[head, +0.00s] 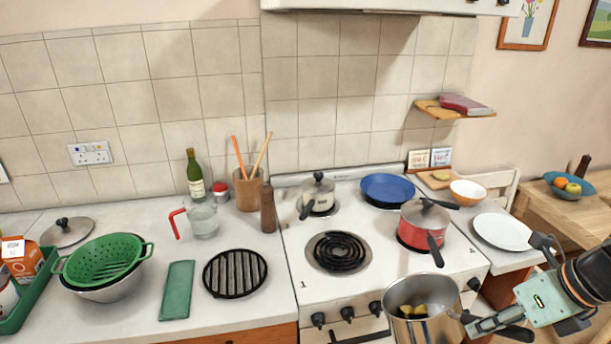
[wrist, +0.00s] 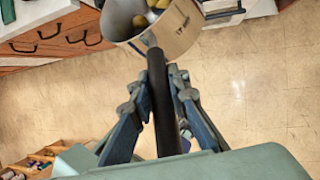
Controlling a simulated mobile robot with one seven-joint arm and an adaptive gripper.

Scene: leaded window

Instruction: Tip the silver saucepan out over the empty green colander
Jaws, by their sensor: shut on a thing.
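The silver saucepan (head: 412,294) is held upright or nearly so in front of the stove, with yellowish lumps (head: 412,311) inside. My gripper (head: 482,325) is shut on its dark handle at the lower right. In the wrist view the saucepan (wrist: 180,35) is at the top, and its black handle (wrist: 158,90) runs between the fingers of my gripper (wrist: 157,100). The green colander (head: 102,259) is empty and sits in a metal bowl (head: 118,290) on the counter at the far left, well away from the saucepan.
A green crate (head: 38,295) stands left of the colander. A green cloth or board (head: 177,290) and a black round trivet (head: 235,273) lie right of it. A measuring jug (head: 203,220) stands behind. A red pot (head: 424,225), blue pan (head: 387,190) and lidded pot (head: 318,195) occupy the stove.

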